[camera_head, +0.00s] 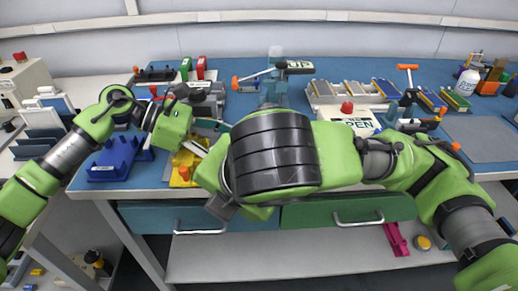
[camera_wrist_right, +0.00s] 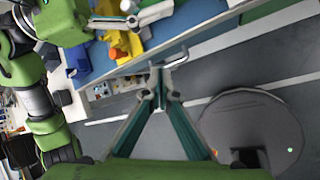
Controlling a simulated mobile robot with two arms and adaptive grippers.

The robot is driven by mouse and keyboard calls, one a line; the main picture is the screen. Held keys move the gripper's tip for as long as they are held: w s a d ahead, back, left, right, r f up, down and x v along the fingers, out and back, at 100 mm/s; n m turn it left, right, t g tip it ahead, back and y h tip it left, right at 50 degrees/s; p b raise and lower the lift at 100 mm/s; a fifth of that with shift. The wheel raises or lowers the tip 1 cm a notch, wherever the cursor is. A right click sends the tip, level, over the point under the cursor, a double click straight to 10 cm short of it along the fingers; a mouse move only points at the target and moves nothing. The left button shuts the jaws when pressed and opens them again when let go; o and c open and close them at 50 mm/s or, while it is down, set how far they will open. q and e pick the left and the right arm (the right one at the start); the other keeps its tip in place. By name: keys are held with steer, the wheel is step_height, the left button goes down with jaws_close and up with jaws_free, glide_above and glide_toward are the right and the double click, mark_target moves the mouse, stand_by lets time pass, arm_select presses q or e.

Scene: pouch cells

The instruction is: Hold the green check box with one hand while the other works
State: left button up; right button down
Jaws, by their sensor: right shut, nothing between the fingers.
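A small green upright block (camera_head: 185,68) stands at the back left of the bench beside a red one; I cannot tell whether it is the green check box. My left gripper (camera_head: 208,125) is over the left part of the bench, above a yellow fixture (camera_head: 184,166); its fingertips are partly hidden, and I cannot tell what is between them. My right arm crosses the middle of the head view and hides its own gripper there. In the right wrist view my right gripper (camera_wrist_right: 158,76) is shut and empty, near the bench's front edge.
A blue fixture (camera_head: 115,160) sits at the bench's left. A white tray of cells (camera_head: 345,92) and a white box with a red knob (camera_head: 352,122) are right of centre. A green drawer (camera_head: 300,216) is under the bench. A grey mat (camera_head: 480,140) lies bare at right.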

steer(key=d+r+n+t+h, duration=0.2)
steer(key=d+r+n+h, duration=0.1)
steer(key=d+r+n, duration=0.3)
steer(key=shift+s+d+r+t+h, duration=0.25)
steer(key=shift+d+r+t+h, duration=0.2)
steer(key=shift+d, duration=0.15)
steer(key=x, duration=1)
steer(key=shift+w+f, duration=0.1)
steer(key=shift+f, duration=0.1)
steer(key=w, duration=0.2)
steer(key=shift+w+r, duration=0.15)
steer(key=shift+w, duration=0.75)
steer(key=shift+w, duration=1.8)
arm_select(q)
steer(key=shift+s, duration=0.1)
